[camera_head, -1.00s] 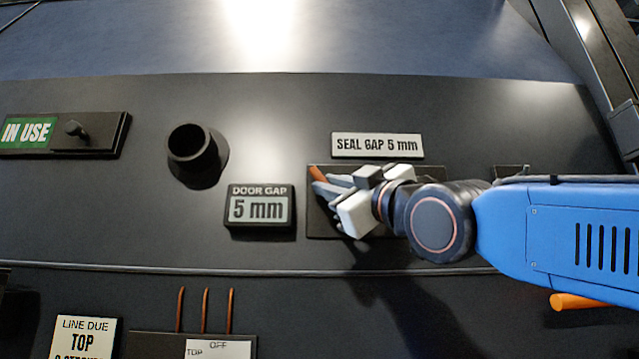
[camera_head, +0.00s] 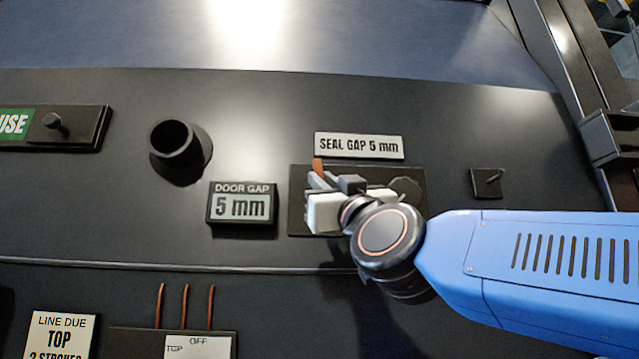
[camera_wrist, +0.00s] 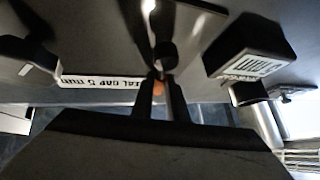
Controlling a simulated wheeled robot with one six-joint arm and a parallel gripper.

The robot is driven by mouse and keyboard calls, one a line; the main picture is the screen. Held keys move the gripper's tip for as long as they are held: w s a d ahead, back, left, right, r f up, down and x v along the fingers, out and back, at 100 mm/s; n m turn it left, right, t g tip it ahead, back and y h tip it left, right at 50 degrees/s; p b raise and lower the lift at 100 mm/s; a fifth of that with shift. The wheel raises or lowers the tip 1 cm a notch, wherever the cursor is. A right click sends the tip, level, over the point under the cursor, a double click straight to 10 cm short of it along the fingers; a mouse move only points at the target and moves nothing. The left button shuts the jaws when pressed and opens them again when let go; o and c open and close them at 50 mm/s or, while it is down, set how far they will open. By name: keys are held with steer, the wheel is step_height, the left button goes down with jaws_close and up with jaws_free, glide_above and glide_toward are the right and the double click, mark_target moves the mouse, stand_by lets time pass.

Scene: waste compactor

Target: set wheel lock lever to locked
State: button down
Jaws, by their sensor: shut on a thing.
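An orange-tipped lever (camera_head: 318,166) stands out from a dark plate (camera_head: 297,222) below the "SEAL GAP 5 mm" sign. No wheel lock label is readable. My gripper (camera_head: 316,181) is shut on this lever, and its body and wrist hide most of the plate and the lever's base. In the wrist view the orange tip (camera_wrist: 158,89) shows between the two dark fingers of my gripper (camera_wrist: 159,80). In the head view the orange end points nearly straight up.
The "SEAL GAP 5 mm" sign (camera_head: 359,146) is just above the lever. A "DOOR GAP 5 mm" display (camera_head: 242,208) and a round black tube (camera_head: 178,150) stand out to the left. A small plate with a peg (camera_head: 487,183) is at right.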

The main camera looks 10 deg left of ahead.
steer(key=shift+w+d+m+t+h, duration=0.1)
steer(key=shift+d+m+t+h, duration=0.1)
steer(key=shift+m+t+h, duration=0.65)
steer(key=shift+d+m+t+h, duration=0.2)
steer(key=shift+m+t+h, duration=0.2)
steer(key=shift+m, duration=0.75)
steer(key=shift+h, duration=0.25)
steer(key=c, duration=1.7)
jaws_free()
steer(key=shift+c, duration=0.2)
steer(key=v, duration=1.7)
steer(key=shift+f, duration=0.2)
steer(key=shift+d, duration=0.2)
